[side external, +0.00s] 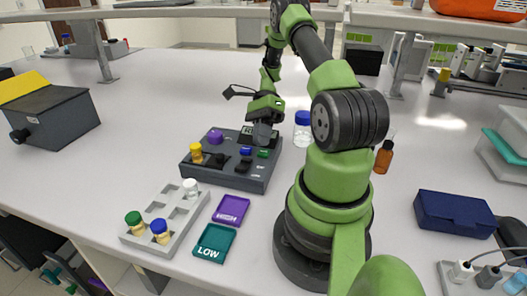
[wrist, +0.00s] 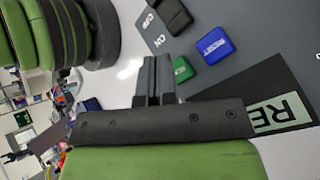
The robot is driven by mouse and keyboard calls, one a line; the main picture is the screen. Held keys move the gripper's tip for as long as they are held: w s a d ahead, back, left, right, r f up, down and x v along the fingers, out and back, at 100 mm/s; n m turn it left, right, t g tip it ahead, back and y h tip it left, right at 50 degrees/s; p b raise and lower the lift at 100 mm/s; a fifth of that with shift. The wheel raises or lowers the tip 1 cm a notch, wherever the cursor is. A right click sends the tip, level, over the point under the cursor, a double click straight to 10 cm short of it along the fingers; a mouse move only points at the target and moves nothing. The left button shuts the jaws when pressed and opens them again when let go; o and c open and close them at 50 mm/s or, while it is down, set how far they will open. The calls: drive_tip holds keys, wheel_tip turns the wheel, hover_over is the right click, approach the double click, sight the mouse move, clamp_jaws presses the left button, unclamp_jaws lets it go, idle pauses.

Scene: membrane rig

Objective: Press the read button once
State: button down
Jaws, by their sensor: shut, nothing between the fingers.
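The dark grey rig (side external: 228,178) stands on the white bench in the side view. It bears a green button (side external: 262,153) beside a blue button (side external: 246,153). In the wrist view the blue button (wrist: 213,45) reads RESET, and the green button (wrist: 182,69) lies close beside my fingers; no label on it is readable. My gripper (side external: 262,140) points down over the rig's back right part, near the green button. It is shut and empty, and its fingers show in the wrist view (wrist: 156,62). I cannot tell whether the fingertips touch anything. The display (wrist: 285,107) is partly hidden, showing "RE".
The rig also has a purple knob (side external: 215,137), a yellow-capped vial (side external: 196,153) and black switches. A grey rack (side external: 165,222) with several vials, a purple tray (side external: 231,209) and a teal LOW tray (side external: 214,242) lie in front. A blue-capped bottle (side external: 302,128) stands behind right.

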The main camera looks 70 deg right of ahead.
sight(261, 151)
idle(0.3)
drive_tip(key=shift+f, duration=0.4)
drive_tip(key=shift+f, duration=0.45)
idle(0.6)
drive_tip(key=shift+r, duration=0.9)
drive_tip(key=shift+r, duration=2.5)
